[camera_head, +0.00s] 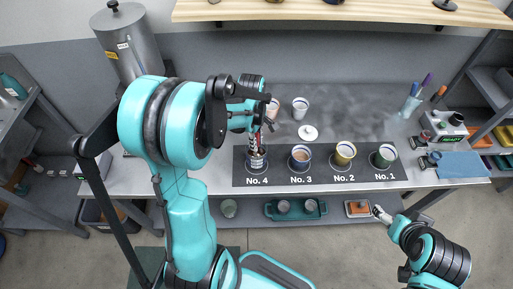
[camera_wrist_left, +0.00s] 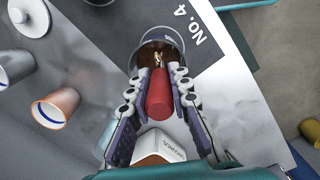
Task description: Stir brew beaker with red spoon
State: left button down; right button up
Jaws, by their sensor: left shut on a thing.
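My left gripper (camera_head: 258,132) is shut on the red spoon; its red handle (camera_wrist_left: 159,95) shows between the fingers in the left wrist view. The spoon points down, and its metal part reaches into the mouth of the clear brew beaker (camera_wrist_left: 139,42), which holds brown liquid. The spoon's tip is hidden. The beaker (camera_head: 257,163) stands on the No. 4 place of the dark mat (camera_head: 280,178). My right gripper (camera_head: 380,214) is low at the right, in front of the counter and away from the beaker; its jaws are too small to read.
Three cups stand on the mat: No. 3 (camera_head: 300,157), No. 2 (camera_head: 345,152) and No. 1 (camera_head: 384,156). Behind are a white cup (camera_head: 300,107), a pinkish cup (camera_head: 273,108) and a white lid (camera_head: 308,132). A blue cloth (camera_head: 461,164) lies at the right.

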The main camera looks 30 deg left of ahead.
pick_arm(q)
jog(key=shift+w+r+p, duration=0.1)
jog(key=shift+r+p, duration=3.45)
jog(key=shift+r, duration=1.3)
notch_tip(320, 180, up, 4)
jog(key=p, duration=0.3)
